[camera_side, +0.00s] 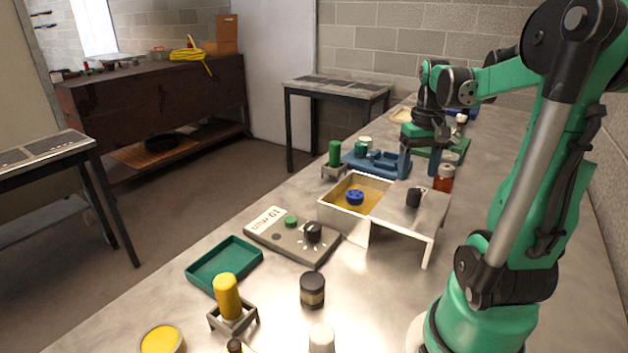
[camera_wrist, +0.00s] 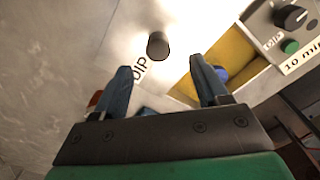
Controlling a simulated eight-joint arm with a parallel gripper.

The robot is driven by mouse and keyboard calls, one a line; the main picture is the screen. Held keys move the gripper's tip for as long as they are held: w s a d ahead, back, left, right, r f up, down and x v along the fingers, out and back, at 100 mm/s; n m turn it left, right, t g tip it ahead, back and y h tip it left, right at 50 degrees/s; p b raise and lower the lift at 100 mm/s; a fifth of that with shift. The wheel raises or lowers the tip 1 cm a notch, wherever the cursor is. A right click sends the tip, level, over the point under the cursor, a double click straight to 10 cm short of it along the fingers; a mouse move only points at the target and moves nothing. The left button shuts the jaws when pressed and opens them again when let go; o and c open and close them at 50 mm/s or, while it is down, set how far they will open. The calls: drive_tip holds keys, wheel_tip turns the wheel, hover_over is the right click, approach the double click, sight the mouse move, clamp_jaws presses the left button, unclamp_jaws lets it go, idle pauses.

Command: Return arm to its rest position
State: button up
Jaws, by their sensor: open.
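My gripper (camera_side: 420,168) is at the far part of the metal bench in the side view, beyond the white box, pointing down with its two blue fingers spread. It also shows in the wrist view (camera_wrist: 163,80), where the fingers are apart with nothing held between them. My green arm (camera_side: 560,160) reaches from the near right toward the back of the bench. The white lid (camera_side: 425,215) with a black knob (camera_side: 413,196) stands on this side of my gripper, apart from it. The knob also shows in the wrist view (camera_wrist: 158,45), ahead of the fingers.
The white box (camera_side: 345,222) has a yellow interior and a blue knob-like piece (camera_side: 355,197). A blue fixture (camera_side: 365,166) and a reddish-brown jar (camera_side: 444,178) stand close to my gripper. A control panel (camera_side: 272,239), green tray (camera_side: 225,283) and dark-lidded jar (camera_side: 312,291) are nearer.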

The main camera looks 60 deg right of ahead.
drive_tip(key=w+a+n+t, duration=0.3)
drive_tip(key=w+a+n, duration=0.1)
drive_tip(key=a, duration=0.8)
drive_tip(key=w+a+n+t, duration=0.4)
drive_tip(key=w+a+n, duration=0.1)
drive_tip(key=a, duration=0.7)
drive_tip(key=shift+w, duration=0.85)
